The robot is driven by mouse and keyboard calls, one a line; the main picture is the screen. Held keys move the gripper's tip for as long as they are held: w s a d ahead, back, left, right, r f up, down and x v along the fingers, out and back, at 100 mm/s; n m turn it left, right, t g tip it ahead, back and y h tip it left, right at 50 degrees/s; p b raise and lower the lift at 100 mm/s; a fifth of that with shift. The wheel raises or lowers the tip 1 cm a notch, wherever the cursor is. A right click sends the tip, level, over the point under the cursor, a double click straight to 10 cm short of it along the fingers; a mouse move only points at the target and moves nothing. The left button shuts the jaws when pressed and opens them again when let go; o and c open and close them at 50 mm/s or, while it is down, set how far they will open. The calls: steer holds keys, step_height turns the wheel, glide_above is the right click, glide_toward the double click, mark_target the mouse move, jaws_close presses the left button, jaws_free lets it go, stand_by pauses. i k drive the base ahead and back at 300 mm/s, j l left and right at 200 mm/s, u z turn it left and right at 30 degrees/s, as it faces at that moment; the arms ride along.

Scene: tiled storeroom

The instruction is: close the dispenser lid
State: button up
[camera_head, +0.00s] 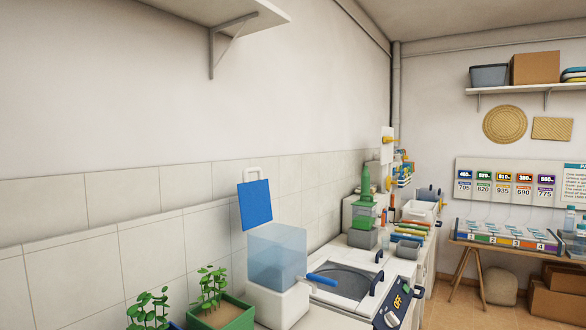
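The dispenser (277,258) has a translucent pale blue tank on a white base (276,306). It stands at the bottom middle of the head view, close to the tiled wall. Its flat blue lid (255,205) is raised above the tank's far left side and tilted, so the lid is open. A blue lever (322,280) sticks out to the right of the tank's lower part. The tank looks empty. My gripper is not in the picture.
A wall shelf (225,14) overhangs above. Open floor shows at the lower right.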

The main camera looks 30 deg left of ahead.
mark_target(254, 197)
steer(key=i+u, duration=0.3)
steer(key=i+l+u, duration=0.3)
steer(key=i, duration=0.2)
steer(key=i+l+u, duration=0.3)
steer(key=i+j, duration=0.1)
steer(key=i, duration=0.05)
